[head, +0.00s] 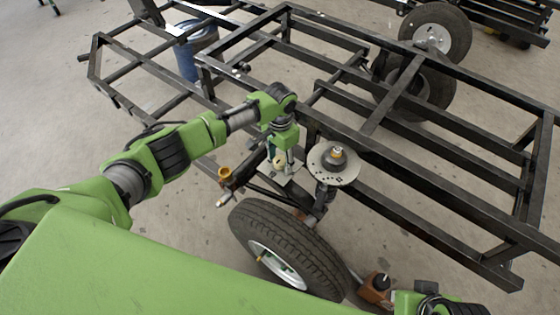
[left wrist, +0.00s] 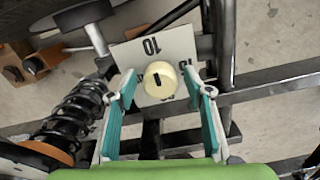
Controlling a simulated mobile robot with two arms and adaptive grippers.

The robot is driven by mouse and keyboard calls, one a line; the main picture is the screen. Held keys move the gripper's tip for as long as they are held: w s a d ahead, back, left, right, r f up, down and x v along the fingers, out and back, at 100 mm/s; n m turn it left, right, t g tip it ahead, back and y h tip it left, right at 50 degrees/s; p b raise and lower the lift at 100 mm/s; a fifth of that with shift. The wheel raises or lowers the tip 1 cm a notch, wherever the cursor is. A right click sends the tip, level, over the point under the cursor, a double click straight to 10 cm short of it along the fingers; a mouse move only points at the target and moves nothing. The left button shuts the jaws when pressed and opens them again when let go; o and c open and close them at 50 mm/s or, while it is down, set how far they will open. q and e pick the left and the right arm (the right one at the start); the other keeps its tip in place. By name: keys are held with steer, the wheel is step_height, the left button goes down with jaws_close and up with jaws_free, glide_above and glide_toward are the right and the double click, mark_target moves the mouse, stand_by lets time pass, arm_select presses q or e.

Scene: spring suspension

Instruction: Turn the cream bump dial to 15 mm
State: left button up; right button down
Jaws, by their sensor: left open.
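The cream bump dial (left wrist: 160,80) is a round knob with a dark mark on its face. It sits on a pale plate (left wrist: 178,42) printed with a "10" above the dial. Another number at the right is partly hidden by a finger. My left gripper (left wrist: 160,92) is open, with its teal-padded fingers on either side of the dial and gaps showing. In the head view my left gripper (head: 284,158) points down over the pale plate (head: 293,182), and the dial is mostly hidden there.
A black coil spring (left wrist: 75,112) stands left of the dial in the wrist view. The head view shows a black frame (head: 400,135), a round grey plate (head: 345,174) with a dark knob, a tyre (head: 305,240) and a brass-coloured cup (head: 225,173) close by.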

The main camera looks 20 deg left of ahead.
arm_select(q)
steer(key=c, duration=1.1)
